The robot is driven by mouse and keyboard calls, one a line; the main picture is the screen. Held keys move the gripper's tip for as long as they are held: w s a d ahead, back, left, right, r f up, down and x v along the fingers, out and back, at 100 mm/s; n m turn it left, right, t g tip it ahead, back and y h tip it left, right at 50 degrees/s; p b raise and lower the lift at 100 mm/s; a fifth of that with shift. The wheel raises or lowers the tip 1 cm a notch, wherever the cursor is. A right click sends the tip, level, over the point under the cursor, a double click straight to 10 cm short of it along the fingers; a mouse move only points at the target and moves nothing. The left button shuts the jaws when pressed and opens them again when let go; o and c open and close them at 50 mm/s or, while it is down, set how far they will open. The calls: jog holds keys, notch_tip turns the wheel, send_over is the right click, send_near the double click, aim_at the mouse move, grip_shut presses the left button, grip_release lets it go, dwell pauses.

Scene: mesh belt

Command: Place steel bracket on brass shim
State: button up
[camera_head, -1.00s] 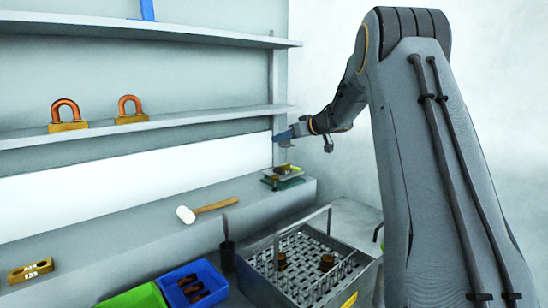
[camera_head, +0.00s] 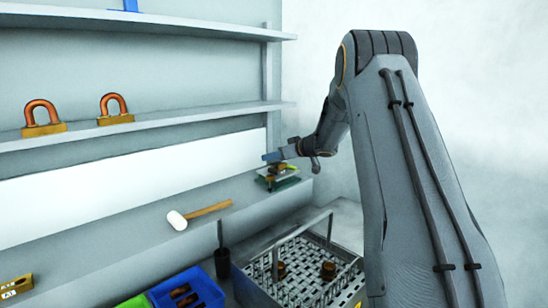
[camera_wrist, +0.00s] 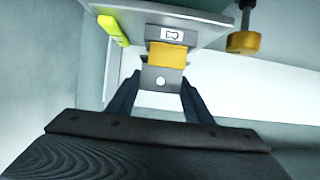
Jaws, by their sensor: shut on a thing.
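My gripper (camera_wrist: 160,88) is shut on the steel bracket (camera_wrist: 160,73), a grey plate with a round hole that shows between the fingers in the wrist view. A yellow brass-coloured block (camera_wrist: 167,55), which looks like the brass shim, lies just beyond the bracket, below a white label with a dark mark. I cannot tell whether bracket and block touch. In the head view my gripper (camera_head: 270,157) is at the right end of the ledge, right at a small stand with a green base (camera_head: 283,184). The bracket is too small to make out there.
A bright yellow-green piece (camera_wrist: 112,29) and a brass knob (camera_wrist: 243,41) are close to the gripper. A white-headed mallet (camera_head: 200,213) lies on the ledge. A mesh basket (camera_head: 258,281) and a blue bin (camera_head: 187,290) stand below. Two brass padlocks with copper shackles sit on the shelf.

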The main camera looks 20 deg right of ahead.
jog(key=shift+f, duration=0.3)
jog(key=shift+f, duration=0.1)
jog(key=o, duration=1.2)
jog(key=shift+f, duration=0.1)
jog(key=shift+s+r, duration=0.2)
jog(key=shift+r, duration=0.05)
jog(key=b+v, duration=0.2)
jog(key=v, duration=0.9)
jog(key=shift+s+d, duration=0.15)
jog(key=shift+s, duration=0.15)
jog(key=shift+r, duration=0.15)
